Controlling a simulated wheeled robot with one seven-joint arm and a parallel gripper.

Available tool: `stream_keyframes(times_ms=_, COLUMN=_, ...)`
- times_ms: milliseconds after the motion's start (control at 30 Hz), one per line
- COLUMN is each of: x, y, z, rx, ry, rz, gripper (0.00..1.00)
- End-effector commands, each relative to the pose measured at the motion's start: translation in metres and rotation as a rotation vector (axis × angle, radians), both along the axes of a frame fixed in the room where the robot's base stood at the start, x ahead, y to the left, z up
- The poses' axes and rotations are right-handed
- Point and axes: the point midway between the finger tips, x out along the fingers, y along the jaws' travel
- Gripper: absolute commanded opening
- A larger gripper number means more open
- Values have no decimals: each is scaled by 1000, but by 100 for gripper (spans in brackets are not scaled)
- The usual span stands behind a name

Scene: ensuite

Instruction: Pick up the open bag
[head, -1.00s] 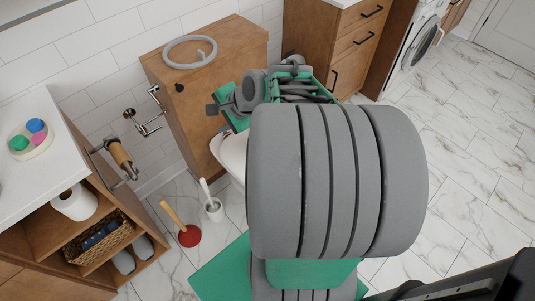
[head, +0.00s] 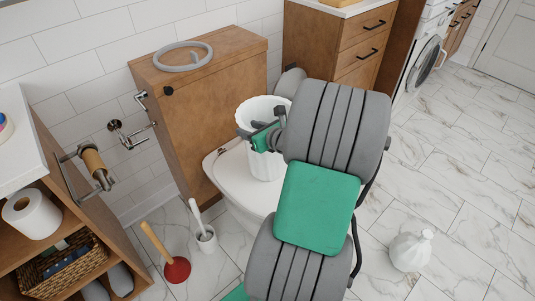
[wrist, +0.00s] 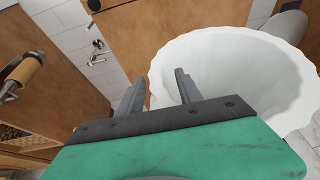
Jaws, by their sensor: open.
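The open bag (head: 264,168) is white with a pleated, wavy rim and stands upright on the closed toilet lid. In the wrist view the open bag (wrist: 225,60) shows its wide mouth and pale inside, and looks empty as far as I can see. My gripper (head: 259,136) is at the left side of the bag, near its rim. In the wrist view my gripper (wrist: 157,80) is open, with one finger over the bag's mouth and the other left of the rim. The rim's left edge appears between the fingers; contact cannot be told.
A white tied bag (head: 408,250) lies on the floor at right. A plunger (head: 176,270) and toilet brush (head: 205,238) stand at left. Floor at right is mostly clear.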

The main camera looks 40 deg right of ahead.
Motion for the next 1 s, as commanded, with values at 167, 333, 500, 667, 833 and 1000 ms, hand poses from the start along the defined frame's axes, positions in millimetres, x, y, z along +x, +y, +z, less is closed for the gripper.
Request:
stream_keyframes(times_ms=167, x=1, y=0, z=0, rx=0, ry=0, rz=-1, gripper=42)
stream_keyframes(times_ms=333, x=0, y=0, z=0, rx=-1, ry=0, rz=-1, gripper=29)
stream_keyframes(times_ms=500, x=0, y=0, z=0, rx=-1, ry=1, rz=0, gripper=15)
stream_keyframes(times_ms=667, x=0, y=0, z=0, rx=-1, ry=1, rz=0, gripper=2)
stream_keyframes(times_ms=833, x=0, y=0, z=-1, rx=0, ry=2, rz=0, gripper=0)
stream_keyframes(times_ms=1000, x=0, y=0, z=-1, rx=1, ry=3, rz=0, gripper=0)
